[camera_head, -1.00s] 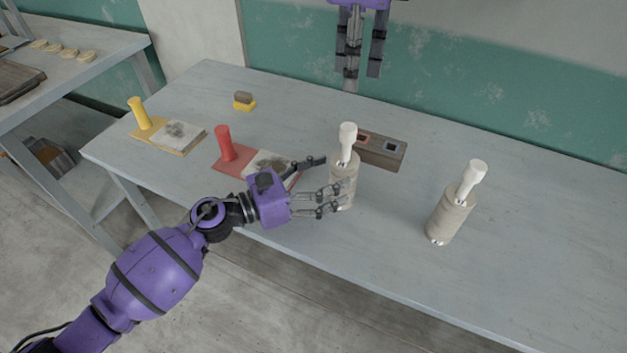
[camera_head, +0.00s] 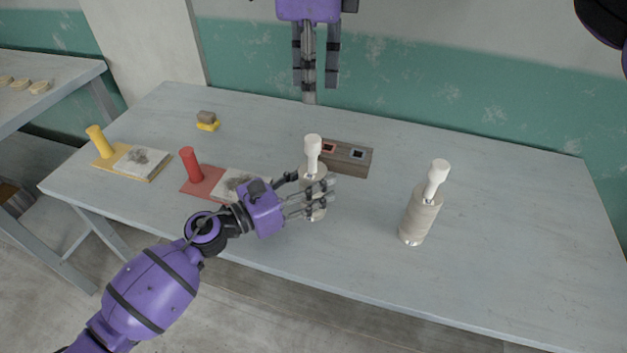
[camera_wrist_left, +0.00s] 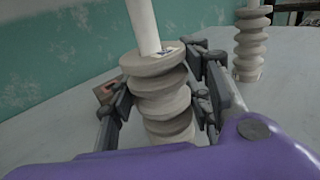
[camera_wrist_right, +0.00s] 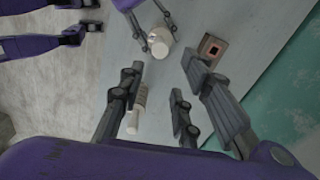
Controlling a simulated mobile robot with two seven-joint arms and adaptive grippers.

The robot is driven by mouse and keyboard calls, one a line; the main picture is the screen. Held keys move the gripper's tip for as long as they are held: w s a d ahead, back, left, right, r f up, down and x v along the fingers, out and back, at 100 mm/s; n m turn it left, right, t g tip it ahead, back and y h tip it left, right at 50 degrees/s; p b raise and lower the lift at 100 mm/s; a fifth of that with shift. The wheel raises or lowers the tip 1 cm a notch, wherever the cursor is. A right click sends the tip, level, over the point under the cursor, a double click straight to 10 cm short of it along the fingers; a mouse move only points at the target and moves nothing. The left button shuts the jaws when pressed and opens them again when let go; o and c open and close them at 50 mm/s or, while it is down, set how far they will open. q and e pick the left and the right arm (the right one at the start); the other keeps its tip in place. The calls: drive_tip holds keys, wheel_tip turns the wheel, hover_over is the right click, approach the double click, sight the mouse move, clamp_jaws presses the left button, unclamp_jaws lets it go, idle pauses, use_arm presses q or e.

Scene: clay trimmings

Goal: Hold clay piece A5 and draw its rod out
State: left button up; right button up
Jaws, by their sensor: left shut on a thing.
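Two beige ribbed clay pieces stand on the table, each with a white rod out of its top. I cannot read a label, so I cannot tell which is A5. My left gripper (camera_head: 310,188) is shut around the left clay piece (camera_wrist_left: 160,95), below its top disc. Its rod (camera_head: 313,153) stands up from the piece, and shows in the left wrist view (camera_wrist_left: 143,22). The right clay piece (camera_head: 419,219) stands apart with its rod (camera_head: 437,176) tilted slightly right. My right gripper (camera_head: 314,85) is open and empty, pointing down above and behind the held piece.
A dark block (camera_head: 352,170) with square sockets lies behind the held piece. A red board (camera_head: 196,185) and a yellow board (camera_head: 104,160) with upright cylinders lie left. A small yellow-and-brown sponge-like block (camera_head: 207,120) lies behind them. The table's right side (camera_head: 520,230) is clear.

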use_arm(q)
drive_tip(key=c, duration=0.5)
clamp_jaws()
use_arm(e)
drive_tip(key=shift+o, duration=1.6)
drive_tip(key=shift+s+a+r, duration=0.1)
drive_tip(key=shift+a, duration=0.2)
use_arm(q)
drive_tip(key=shift+d, duration=0.1)
use_arm(e)
drive_tip(key=h, duration=0.7)
approach(313, 151)
drive_tip(key=shift+n+g, duration=0.3)
drive_tip(key=shift+g, duration=0.1)
drive_tip(key=x, duration=0.3)
drive_tip(key=w+x, duration=0.1)
drive_tip(key=x, duration=0.3)
drive_tip(key=w+x, duration=0.1)
drive_tip(key=x, duration=0.3)
drive_tip(key=shift+a+f, duration=0.25)
drive_tip(key=shift+a, duration=0.1)
